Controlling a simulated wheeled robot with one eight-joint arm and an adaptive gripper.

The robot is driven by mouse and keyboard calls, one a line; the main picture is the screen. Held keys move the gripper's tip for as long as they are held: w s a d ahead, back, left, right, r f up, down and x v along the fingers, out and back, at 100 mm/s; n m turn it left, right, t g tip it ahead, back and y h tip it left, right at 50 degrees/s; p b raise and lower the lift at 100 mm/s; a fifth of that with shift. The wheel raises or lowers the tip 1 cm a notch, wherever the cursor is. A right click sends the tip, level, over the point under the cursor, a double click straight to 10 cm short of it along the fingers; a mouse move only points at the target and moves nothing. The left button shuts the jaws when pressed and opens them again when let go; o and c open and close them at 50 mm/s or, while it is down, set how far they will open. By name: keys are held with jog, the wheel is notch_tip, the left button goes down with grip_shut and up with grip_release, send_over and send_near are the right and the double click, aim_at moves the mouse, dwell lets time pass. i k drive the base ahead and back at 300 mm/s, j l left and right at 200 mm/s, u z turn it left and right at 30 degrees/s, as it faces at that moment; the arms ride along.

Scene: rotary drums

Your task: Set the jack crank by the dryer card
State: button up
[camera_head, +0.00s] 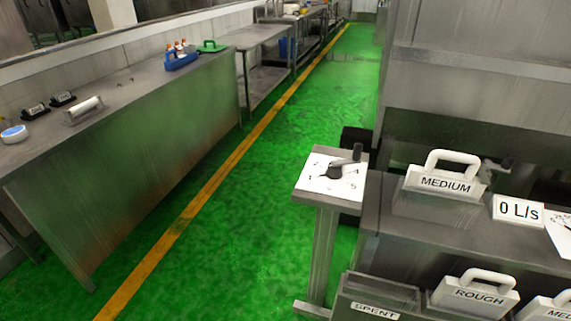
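A dark crank (335,171) with an upright grip sits on a white dial plate (316,184) with numbers around it. The plate lies on top of a grey metal pedestal (322,240) at the centre right. The crank's grip stands toward the upper right of the plate, near a number that looks like 4; the exact setting is hard to tell. No card that I can identify as the dryer card shows. My gripper is not in view.
Right of the pedestal, a bench (400,220) bears a white-handled MEDIUM block (446,182) and a "0 L/s" sign (518,211). Below are a SPENT bin (375,309) and a ROUGH block (474,297). A long counter (120,170) stands left. The green aisle (235,200) between is clear.

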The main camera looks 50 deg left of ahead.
aim_at(334, 170)
jog(key=u, duration=1.5)
jog(key=i+l, duration=0.15)
jog(key=i, duration=0.4)
jog(key=i+l, duration=0.15)
jog(key=i, duration=0.4)
